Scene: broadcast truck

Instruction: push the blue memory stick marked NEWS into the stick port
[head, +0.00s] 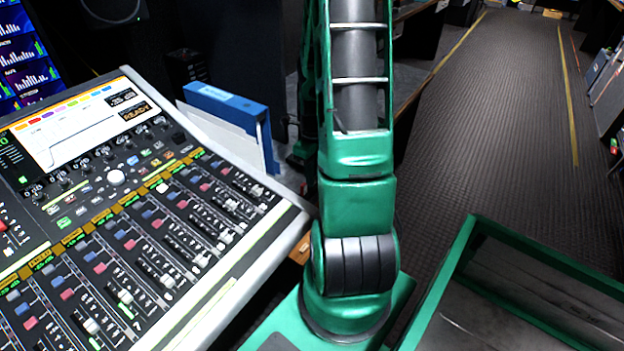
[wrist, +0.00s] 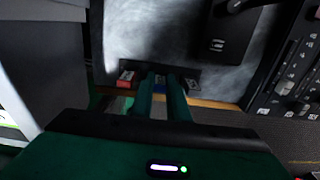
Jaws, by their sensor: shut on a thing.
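In the wrist view my gripper (wrist: 161,78) reaches forward with its two green fingers close together. They are shut on a small blue piece (wrist: 160,85), which looks like the blue memory stick. Only a sliver of it shows between the fingers, and no NEWS marking can be read. A red stick (wrist: 126,77) sits just left of the fingers, at a dark holder strip (wrist: 191,76). I cannot tell whether the blue stick is still in that strip. I cannot make out the stick port for certain. My gripper is out of sight in the head view.
A mixing console (head: 150,215) with faders and a lit screen fills the left of the head view. A blue binder (head: 226,104) stands behind it. A green-rimmed tray (head: 462,240) is at the lower right. The carpeted aisle (head: 510,110) looks clear.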

